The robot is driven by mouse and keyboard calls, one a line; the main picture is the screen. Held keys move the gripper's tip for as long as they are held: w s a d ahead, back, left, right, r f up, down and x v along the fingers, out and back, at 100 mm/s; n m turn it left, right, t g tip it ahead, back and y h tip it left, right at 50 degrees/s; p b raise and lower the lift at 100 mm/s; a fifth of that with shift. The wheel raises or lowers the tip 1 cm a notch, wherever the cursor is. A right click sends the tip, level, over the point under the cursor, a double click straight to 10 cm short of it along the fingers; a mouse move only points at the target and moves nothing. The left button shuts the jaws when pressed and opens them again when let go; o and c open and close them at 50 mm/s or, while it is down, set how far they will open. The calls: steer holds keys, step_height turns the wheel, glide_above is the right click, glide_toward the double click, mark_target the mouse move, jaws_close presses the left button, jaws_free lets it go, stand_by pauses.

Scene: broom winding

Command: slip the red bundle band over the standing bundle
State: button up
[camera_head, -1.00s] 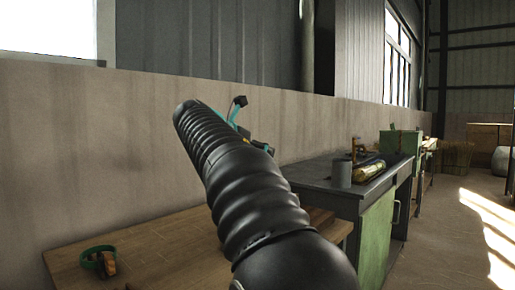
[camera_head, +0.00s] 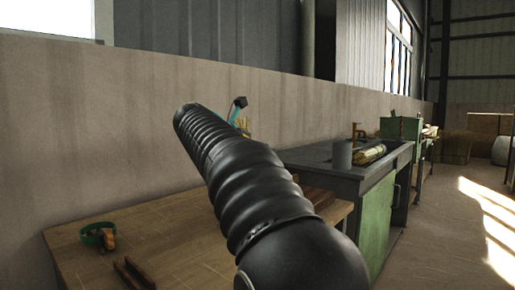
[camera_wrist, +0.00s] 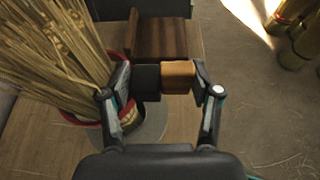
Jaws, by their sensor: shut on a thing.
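The standing bundle (camera_wrist: 50,50) of pale straw fills the left of the wrist view, its lower end by a grey round base (camera_wrist: 155,128). The red bundle band (camera_wrist: 72,119) shows as a red arc at the bundle's lower part and seems to lie around it; my left finger hides part of it. My gripper (camera_wrist: 162,78) is beside the bundle, shut on a small orange and black block that seems to be the band's tab (camera_wrist: 178,77). In the head view my arm hides the bundle and band; only a teal part of my gripper (camera_head: 236,110) shows.
A wooden table (camera_head: 180,235) carries a green band (camera_head: 98,233) with an orange tab. A brown wooden block (camera_wrist: 160,38) is just ahead of my gripper. The floor at right is open.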

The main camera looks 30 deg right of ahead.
steer(key=shift+f+b, duration=2.5)
steer(key=shift+f, duration=2.3)
steer(key=shift+s+r+p, duration=0.1)
steer(key=shift+r+p, duration=0.05)
steer(key=shift+p, duration=0.5)
steer(key=o, duration=1.3)
steer(key=shift+o, duration=0.2)
steer(key=shift+a, duration=0.1)
steer(key=v, duration=1.2)
